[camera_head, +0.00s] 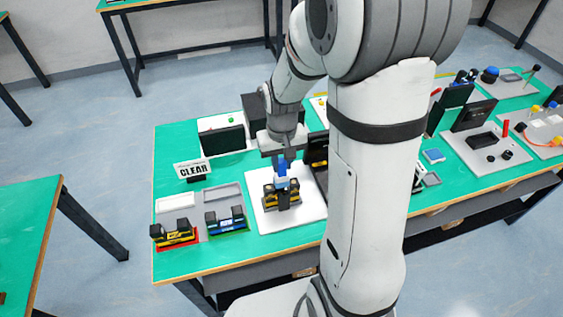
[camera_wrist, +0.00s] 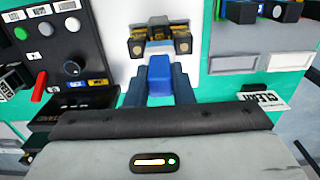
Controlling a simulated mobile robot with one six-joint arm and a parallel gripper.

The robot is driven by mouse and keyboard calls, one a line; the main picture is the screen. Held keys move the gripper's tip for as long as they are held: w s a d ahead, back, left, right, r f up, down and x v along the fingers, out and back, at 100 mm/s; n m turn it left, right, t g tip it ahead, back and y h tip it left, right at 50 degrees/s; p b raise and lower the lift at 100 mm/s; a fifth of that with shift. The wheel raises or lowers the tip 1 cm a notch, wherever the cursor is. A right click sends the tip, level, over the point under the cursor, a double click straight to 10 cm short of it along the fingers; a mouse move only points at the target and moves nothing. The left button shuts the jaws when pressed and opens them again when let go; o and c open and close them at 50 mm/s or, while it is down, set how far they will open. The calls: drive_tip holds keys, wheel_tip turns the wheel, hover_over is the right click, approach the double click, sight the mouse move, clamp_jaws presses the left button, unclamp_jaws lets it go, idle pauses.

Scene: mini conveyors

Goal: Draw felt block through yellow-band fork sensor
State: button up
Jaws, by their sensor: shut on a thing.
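The yellow-band fork sensor (camera_head: 270,196) stands on a white plate in the head view, black with yellow bands. In the wrist view, the fork sensor (camera_wrist: 136,47) shows its two prongs at the top middle. My gripper (camera_head: 282,166) is shut on the blue part of the felt block (camera_wrist: 159,73), with the fingers on either side. A pale part of the block shows between the prongs; whether it touches them I cannot tell. The block (camera_head: 281,183) is upright right at the sensor in the head view, its lower part partly hidden.
A yellow-and-black sensor (camera_head: 174,234) and a blue-banded one (camera_head: 226,221) stand to the left. A CLEAR sign (camera_head: 193,170) is behind them. A black control panel (camera_wrist: 56,57) with knobs and a red lever is close on the left in the wrist view.

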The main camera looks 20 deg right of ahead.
sight(282, 175)
drive_tip(key=shift+r, duration=0.55)
drive_tip(key=shift+f, duration=0.25)
drive_tip(key=shift+f+b, duration=2.35)
drive_tip(key=shift+f, duration=0.6)
drive_tip(key=shift+r, duration=0.1)
drive_tip(key=shift+r+p, duration=2.25)
drive_tip(key=shift+r, duration=0.85)
drive_tip(key=shift+s+f, duration=0.1)
